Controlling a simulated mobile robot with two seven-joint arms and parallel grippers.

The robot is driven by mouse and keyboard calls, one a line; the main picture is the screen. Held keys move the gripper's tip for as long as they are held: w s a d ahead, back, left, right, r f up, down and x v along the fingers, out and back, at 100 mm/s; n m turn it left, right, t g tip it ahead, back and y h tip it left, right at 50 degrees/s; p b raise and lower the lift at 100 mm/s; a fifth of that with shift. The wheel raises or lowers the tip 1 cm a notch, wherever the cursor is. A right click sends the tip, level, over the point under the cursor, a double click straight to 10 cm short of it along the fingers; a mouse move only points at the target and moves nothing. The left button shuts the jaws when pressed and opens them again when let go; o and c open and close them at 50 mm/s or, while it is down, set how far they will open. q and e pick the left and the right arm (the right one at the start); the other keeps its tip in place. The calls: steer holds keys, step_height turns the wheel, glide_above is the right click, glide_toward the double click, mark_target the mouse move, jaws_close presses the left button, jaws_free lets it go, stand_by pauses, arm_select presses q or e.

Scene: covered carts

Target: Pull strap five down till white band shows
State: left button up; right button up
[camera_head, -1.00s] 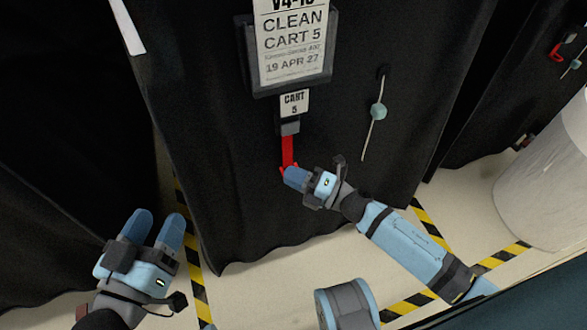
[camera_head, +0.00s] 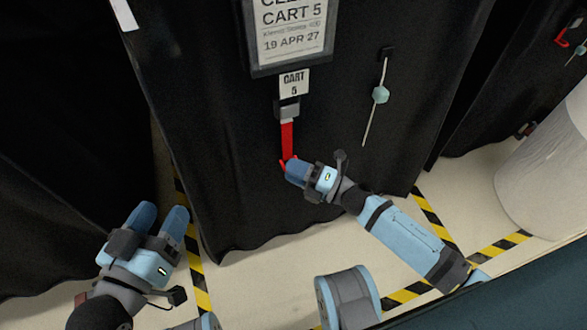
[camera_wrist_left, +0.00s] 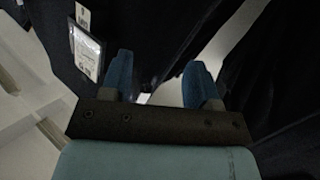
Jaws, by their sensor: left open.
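The red strap (camera_head: 287,138) of cart 5 hangs from a grey buckle (camera_head: 288,110) under the "CART 5" tag (camera_head: 294,83). My left gripper (camera_head: 161,215) is open and empty at the lower left, apart from the cart cover. In the left wrist view, its two blue fingers (camera_wrist_left: 158,68) stand apart with nothing between them.
A black cover (camera_head: 230,190) drapes cart 5, with a framed sign (camera_head: 291,35) above the tag. A teal bead on a pale cord (camera_head: 380,94) hangs to the right. A white cylinder (camera_head: 545,175) stands at right. Yellow-black tape (camera_head: 199,275) marks the floor.

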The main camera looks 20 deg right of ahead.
arm_select(q)
steer(key=shift+n+t, duration=0.3)
steer(key=shift+t, duration=0.6)
step_height(320, 180, up, 4)
steer(key=p, duration=0.2)
steer(key=shift+a+r+p, duration=0.1)
steer(key=shift+a+p, duration=0.05)
steer(key=shift+p, duration=0.15)
arm_select(e)
steer(key=v, duration=1.3)
steer(key=shift+s, duration=0.2)
steer(key=shift+d, duration=0.15)
